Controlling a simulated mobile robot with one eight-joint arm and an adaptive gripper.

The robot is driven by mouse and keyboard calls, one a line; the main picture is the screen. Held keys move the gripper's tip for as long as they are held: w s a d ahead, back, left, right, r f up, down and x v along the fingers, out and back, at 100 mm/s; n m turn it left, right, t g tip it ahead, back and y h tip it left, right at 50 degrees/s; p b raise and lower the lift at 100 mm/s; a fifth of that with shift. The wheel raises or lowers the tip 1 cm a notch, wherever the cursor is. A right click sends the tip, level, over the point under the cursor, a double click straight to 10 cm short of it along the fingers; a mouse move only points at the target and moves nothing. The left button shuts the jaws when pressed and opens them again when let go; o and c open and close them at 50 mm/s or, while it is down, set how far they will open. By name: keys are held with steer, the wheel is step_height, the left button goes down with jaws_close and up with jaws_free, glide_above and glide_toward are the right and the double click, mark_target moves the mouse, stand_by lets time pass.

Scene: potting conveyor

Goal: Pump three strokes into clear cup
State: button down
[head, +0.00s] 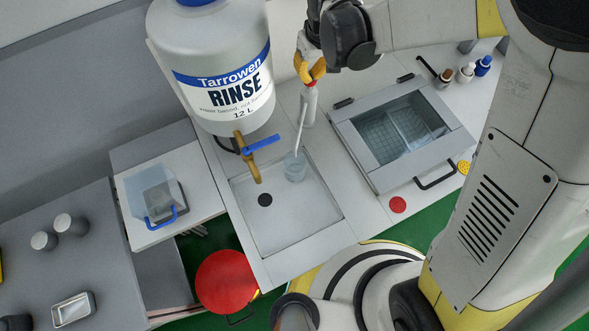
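The clear cup (294,168) is a small bluish see-through cup standing in the shallow sink tray, near its back edge. The liquid level in the cup is too small to read.
A large Tarrowen Rinse tank (222,55) with a brass tap and blue lever (262,144) hangs left of the cup. A grey glass-lidded box (372,168) stands to the right. Small bottles (466,72) are at the back right. The sink tray's front (290,225) is clear.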

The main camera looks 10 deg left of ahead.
steer(key=shift+r, duration=0.15)
steer(key=shift+r+p, duration=1.6)
steer(key=shift+r, duration=0.7)
steer(key=shift+f, duration=0.15)
steer(key=shift+f+b, duration=2.2)
steer(key=shift+f, duration=0.2)
steer(key=shift+r, duration=0.15)
steer(key=shift+r+p, duration=1.65)
steer(key=shift+r, duration=0.75)
steer(key=shift+f, duration=0.25)
